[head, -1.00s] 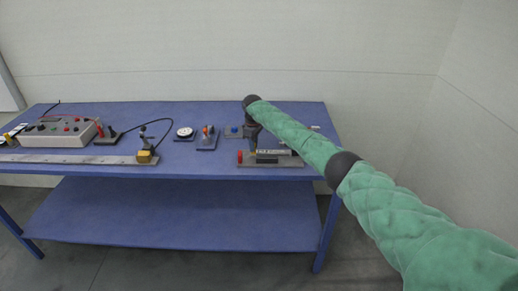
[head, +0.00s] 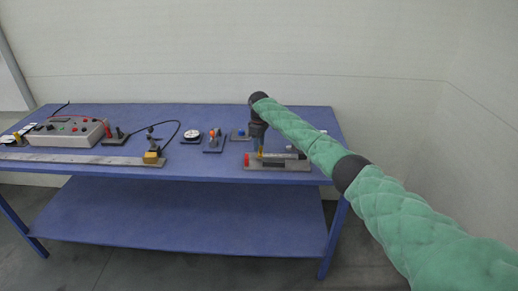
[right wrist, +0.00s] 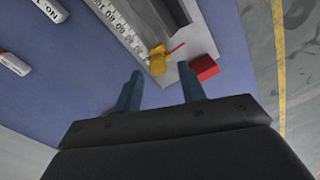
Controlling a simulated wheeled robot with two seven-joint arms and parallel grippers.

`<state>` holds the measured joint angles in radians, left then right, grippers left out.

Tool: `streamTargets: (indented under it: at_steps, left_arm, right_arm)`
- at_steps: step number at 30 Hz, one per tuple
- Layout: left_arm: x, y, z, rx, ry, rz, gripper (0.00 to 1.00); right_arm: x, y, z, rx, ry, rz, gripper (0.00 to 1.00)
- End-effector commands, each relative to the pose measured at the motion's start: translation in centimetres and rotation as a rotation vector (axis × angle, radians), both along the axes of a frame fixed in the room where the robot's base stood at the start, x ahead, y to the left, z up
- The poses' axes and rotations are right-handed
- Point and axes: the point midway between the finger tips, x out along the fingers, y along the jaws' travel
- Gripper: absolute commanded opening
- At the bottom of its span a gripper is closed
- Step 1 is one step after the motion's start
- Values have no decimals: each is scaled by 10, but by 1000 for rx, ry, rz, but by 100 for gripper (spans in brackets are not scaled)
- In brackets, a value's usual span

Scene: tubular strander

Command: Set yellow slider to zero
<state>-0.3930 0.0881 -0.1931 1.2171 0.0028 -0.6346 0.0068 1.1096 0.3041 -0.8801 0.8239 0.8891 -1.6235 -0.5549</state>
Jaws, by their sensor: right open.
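A small yellow slider (right wrist: 157,62) sits on a grey device (head: 291,167) with a printed number scale (right wrist: 124,30), at the right of the blue table. In the head view the yellow slider (head: 261,153) shows just below my right gripper (head: 259,147). In the right wrist view my right gripper (right wrist: 161,72) is open, its two fingertips apart on either side of the yellow slider, with no clear contact. A thin red pointer (right wrist: 176,48) lies beside the slider. A red block (right wrist: 204,68) is at the device's near end. My left gripper is not in view.
A long ruler (head: 75,158) with a yellow block (head: 152,158) lies at the left front edge. Behind stand a control box (head: 65,132), a round dial (head: 192,135) and small lever units (head: 214,143). White cylinders (right wrist: 15,64) lie near the device.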

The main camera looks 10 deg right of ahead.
Motion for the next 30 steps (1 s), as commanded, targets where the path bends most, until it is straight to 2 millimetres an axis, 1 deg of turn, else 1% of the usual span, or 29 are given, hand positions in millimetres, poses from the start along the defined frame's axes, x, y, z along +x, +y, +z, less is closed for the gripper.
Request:
streamTargets:
  at_steps: [6,12,18,26,30]
  left_arm:
    - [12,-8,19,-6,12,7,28]
    - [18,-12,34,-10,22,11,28]
    - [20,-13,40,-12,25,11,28]
    - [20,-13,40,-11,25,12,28]
    - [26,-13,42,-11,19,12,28]
  right_arm:
    - [1,0,29,0,-3,1,40]
    - [1,1,48,-1,-1,1,40]
    - [1,1,55,0,0,1,40]
    - [1,1,55,0,0,1,40]
    - [0,1,55,0,0,1,40]
